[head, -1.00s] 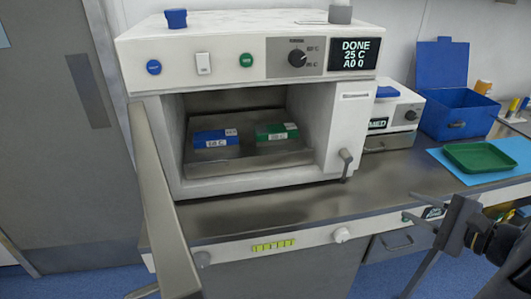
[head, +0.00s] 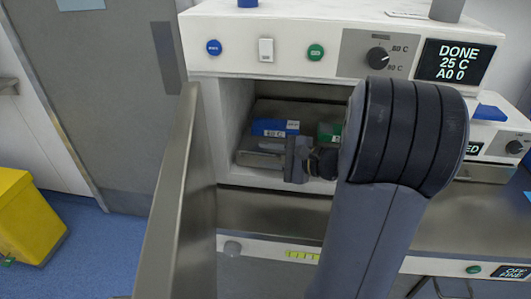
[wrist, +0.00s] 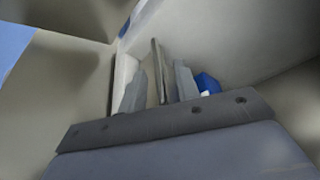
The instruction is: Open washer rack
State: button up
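The washer (head: 230,60) stands open, its door (head: 175,200) swung out to the left. Its metal rack (head: 256,159) is inside the chamber, carrying a blue box (head: 272,127) and a partly hidden green box (head: 328,131). My gripper (head: 297,158) is at the rack's front in the head view, and my arm hides the chamber's right side. In the wrist view, my gripper's fingers (wrist: 159,75) stand apart on either side of a thin upright plate (wrist: 157,62). I cannot tell whether they touch it. The blue box shows beside the right finger (wrist: 207,83).
The washer's display (head: 458,62) reads DONE, 25 C, A0 0. A smaller device (head: 495,140) stands to the right. The counter (head: 265,212) in front is clear. A yellow bin (head: 25,215) stands on the floor at the left.

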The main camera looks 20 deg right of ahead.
jog(key=shift+x, duration=1)
jog(key=shift+a+r, duration=0.1)
jog(key=shift+a, duration=0.05)
jog(key=shift+s, duration=0.1)
jog(key=shift+c, duration=0.4)
grip_shut()
